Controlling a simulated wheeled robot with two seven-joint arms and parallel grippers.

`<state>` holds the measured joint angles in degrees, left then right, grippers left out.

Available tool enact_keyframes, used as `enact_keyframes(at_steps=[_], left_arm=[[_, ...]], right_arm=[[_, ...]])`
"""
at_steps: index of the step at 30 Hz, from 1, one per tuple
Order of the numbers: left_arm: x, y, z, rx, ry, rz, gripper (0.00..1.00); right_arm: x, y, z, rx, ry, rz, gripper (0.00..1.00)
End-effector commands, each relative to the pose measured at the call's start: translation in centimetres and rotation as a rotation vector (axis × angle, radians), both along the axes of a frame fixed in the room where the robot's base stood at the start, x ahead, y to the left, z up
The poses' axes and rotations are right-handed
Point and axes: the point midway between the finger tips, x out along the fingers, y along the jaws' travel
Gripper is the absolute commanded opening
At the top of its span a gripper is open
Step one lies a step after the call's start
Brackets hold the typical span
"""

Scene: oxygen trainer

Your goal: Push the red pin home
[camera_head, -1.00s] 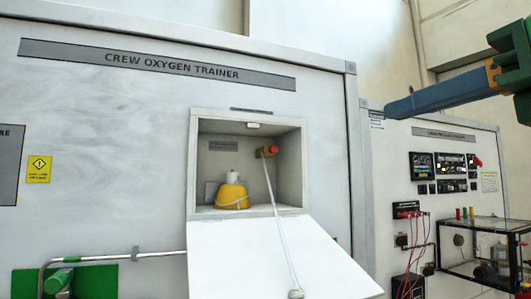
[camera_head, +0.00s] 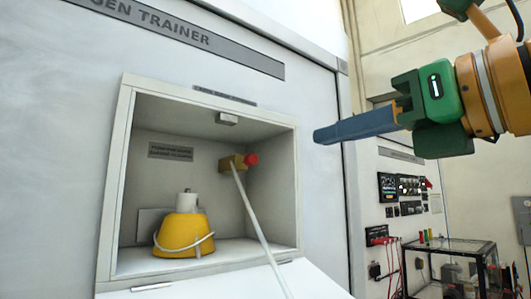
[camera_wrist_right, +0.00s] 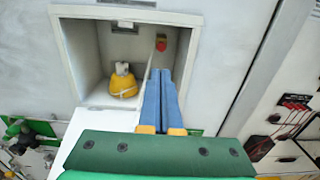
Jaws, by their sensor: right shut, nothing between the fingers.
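The red pin (camera_head: 251,159) sticks out of a small brass block (camera_head: 232,163) on the right side inside the open wall box (camera_head: 113,190). A pale cord hangs from the block down over the lowered door. In the right wrist view the red pin (camera_wrist_right: 161,45) shows beyond and above the blue fingers. My right gripper (camera_head: 318,137) is shut and empty, its blue fingers pointing left, outside the box and to the right of the pin in the head view. The fingertips (camera_wrist_right: 166,72) appear close together in the wrist view. They are apart from the pin. My left gripper is not in view.
A yellow mask-like item (camera_head: 183,236) with a white top sits on the box floor at left. The white door (camera_head: 240,281) hangs open below. Another panel and a clear case (camera_head: 450,245) stand at right.

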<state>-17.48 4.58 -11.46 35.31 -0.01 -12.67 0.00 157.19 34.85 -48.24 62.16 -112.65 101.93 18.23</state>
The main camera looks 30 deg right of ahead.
Motion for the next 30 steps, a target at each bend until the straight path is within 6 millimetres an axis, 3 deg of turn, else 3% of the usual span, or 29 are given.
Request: enact_keyframes(at_steps=[18,23,30], left_arm=[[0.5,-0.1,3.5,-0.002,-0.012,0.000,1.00],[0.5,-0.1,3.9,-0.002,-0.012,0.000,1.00],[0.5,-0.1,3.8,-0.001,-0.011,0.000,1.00]], right_arm=[[11.9,1.7,0.3,0.000,0.005,0.000,0.00],[13.1,1.8,0.2,0.001,0.002,0.000,0.00],[13.3,1.9,0.0,0.000,0.001,0.000,0.00]])
